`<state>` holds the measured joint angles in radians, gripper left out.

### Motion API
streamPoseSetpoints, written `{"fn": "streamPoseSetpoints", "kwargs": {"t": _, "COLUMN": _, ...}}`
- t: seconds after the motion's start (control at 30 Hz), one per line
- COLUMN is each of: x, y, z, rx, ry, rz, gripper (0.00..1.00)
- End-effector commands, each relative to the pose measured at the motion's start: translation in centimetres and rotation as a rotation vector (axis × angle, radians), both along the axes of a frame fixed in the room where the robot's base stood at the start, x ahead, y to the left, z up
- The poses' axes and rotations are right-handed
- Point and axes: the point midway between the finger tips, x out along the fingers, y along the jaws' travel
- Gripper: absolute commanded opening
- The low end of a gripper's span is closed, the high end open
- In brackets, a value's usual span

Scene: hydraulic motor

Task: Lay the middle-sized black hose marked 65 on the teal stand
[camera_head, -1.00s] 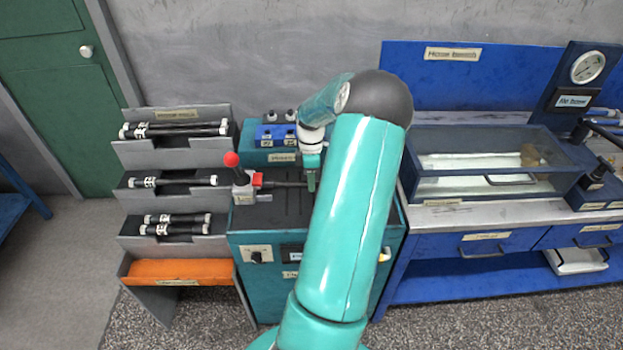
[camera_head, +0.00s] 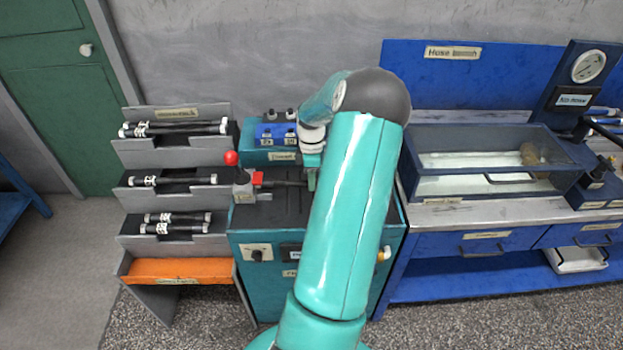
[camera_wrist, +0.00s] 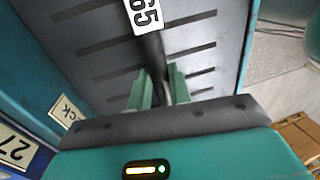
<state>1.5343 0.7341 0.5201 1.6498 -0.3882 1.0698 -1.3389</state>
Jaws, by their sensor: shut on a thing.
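The black hose (camera_wrist: 151,50) with a white tag marked 65 (camera_wrist: 146,14) is between the fingers of my gripper (camera_wrist: 155,91) in the wrist view, which are shut on it. Behind it is the dark slotted top of the teal stand; I cannot tell whether the hose touches it. In the head view the teal stand (camera_head: 282,208) is in the middle. My gripper (camera_head: 311,181) is over its top, mostly hidden by my arm. A dark length (camera_head: 288,184), probably the hose, runs left from it towards a red-and-grey fitting (camera_head: 246,187).
A red-knobbed lever (camera_head: 231,158) rises at the stand's left edge. A grey rack (camera_head: 135,160) with several black hoses and an orange tray (camera_head: 180,270) stands left. A blue bench with a clear-walled tank (camera_head: 485,180) is right. A blue block (camera_head: 276,134) sits behind the stand's top.

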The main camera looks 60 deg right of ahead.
Motion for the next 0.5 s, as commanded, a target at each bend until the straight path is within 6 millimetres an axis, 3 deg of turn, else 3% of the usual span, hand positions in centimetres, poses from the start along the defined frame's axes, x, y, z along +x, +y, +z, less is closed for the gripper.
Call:
{"fn": "streamPoseSetpoints", "kwargs": {"t": 0.23, "x": 0.02, "y": 0.0, "z": -0.44, "rx": 0.0, "ry": 0.0, "rz": 0.0, "gripper": 0.0}}
{"fn": "streamPoseSetpoints", "kwargs": {"t": 0.27, "x": 0.03, "y": -0.01, "z": -0.46, "rx": 0.0, "ry": 0.0, "rz": 0.0, "gripper": 0.22}}
{"fn": "streamPoseSetpoints", "kwargs": {"t": 0.37, "x": 0.02, "y": -0.01, "z": -0.44, "rx": 0.0, "ry": 0.0, "rz": 0.0, "gripper": 0.42}}
{"fn": "streamPoseSetpoints", "kwargs": {"t": 0.5, "x": 0.01, "y": 0.0, "z": -0.45, "rx": 0.0, "ry": 0.0, "rz": 0.0, "gripper": 0.46}}
